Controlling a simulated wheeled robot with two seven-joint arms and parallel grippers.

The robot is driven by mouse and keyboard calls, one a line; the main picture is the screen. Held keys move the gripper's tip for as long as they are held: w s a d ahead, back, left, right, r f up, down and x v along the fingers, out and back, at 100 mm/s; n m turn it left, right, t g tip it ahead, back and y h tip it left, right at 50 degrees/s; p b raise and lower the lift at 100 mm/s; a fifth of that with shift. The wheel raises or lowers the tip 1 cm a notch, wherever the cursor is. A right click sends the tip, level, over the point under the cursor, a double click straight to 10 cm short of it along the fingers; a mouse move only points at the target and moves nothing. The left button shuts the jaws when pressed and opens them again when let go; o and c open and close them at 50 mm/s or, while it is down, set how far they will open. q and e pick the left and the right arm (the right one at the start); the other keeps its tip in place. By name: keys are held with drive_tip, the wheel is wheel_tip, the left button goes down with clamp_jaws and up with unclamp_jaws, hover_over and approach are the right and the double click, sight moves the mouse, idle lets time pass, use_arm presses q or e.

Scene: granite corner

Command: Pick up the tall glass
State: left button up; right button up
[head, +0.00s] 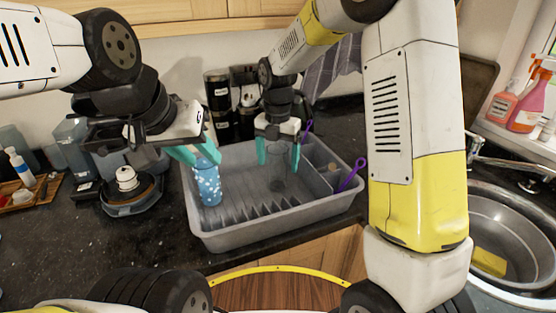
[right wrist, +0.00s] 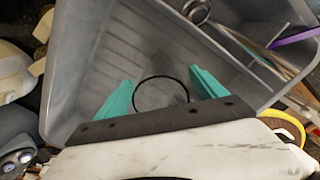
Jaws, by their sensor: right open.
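A clear, see-through glass (head: 278,184) stands in the grey dish rack (head: 250,237), faint against it. In the right wrist view its dark round rim (right wrist: 161,78) shows between the two teal fingers. My right gripper (head: 278,155) points down over the glass, open, with a finger on each side of the rim. A blue cup with white spots (head: 207,186) is at the rack's left side. My left gripper (head: 196,154) is at the top of this cup; whether its fingers grip the cup is not clear.
A purple-handled utensil (head: 351,175) leans in the rack's right compartment. Dark canisters (head: 217,90) stand behind the rack. A black dish with a white-topped item (head: 127,178) is at the left. The sink (head: 508,218) is at the right, with spray bottles (head: 525,105) above.

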drive_tip(key=shift+f, duration=0.5)
drive_tip(key=c, duration=1.6)
